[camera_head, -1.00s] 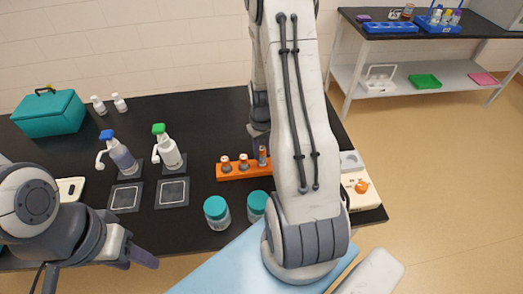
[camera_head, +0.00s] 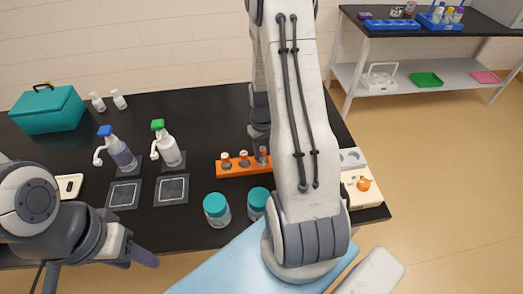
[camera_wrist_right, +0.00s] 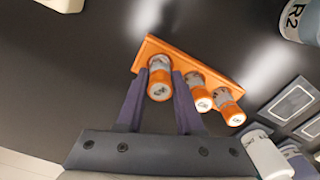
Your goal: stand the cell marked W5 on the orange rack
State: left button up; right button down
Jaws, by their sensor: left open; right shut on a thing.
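The orange rack (camera_head: 240,171) lies on the black table, and it also shows in the right wrist view (camera_wrist_right: 222,77). Three orange-and-grey cells are at it. The left cell (camera_head: 226,161) and middle cell (camera_head: 244,160) stand on the rack. My right gripper (camera_wrist_right: 159,78) is shut on the third cell (camera_wrist_right: 160,88), upright at the rack's right end; I cannot tell whether its base is fully seated. The cells' end marks are too small to read surely, so W5 is not confirmed. My left gripper (camera_head: 142,257) is open and empty at the front left, away from the rack.
Two teal-lidded jars (camera_head: 215,206) stand in front of the rack. Two spray bottles (camera_head: 122,156) stand to its left, behind dark square pads (camera_head: 171,190). A cream device with an orange knob (camera_head: 361,185) is at the right edge. A teal case (camera_head: 48,111) is at the back left.

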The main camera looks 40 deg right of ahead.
jog(key=shift+f, duration=0.45)
grip_release()
jog(key=shift+s+r, duration=0.1)
jog(key=shift+r, duration=0.1)
dwell(0.4)
jog(key=shift+r+p, duration=2.9)
jog(key=shift+r, duration=0.5)
jog(key=shift+a, duration=0.1)
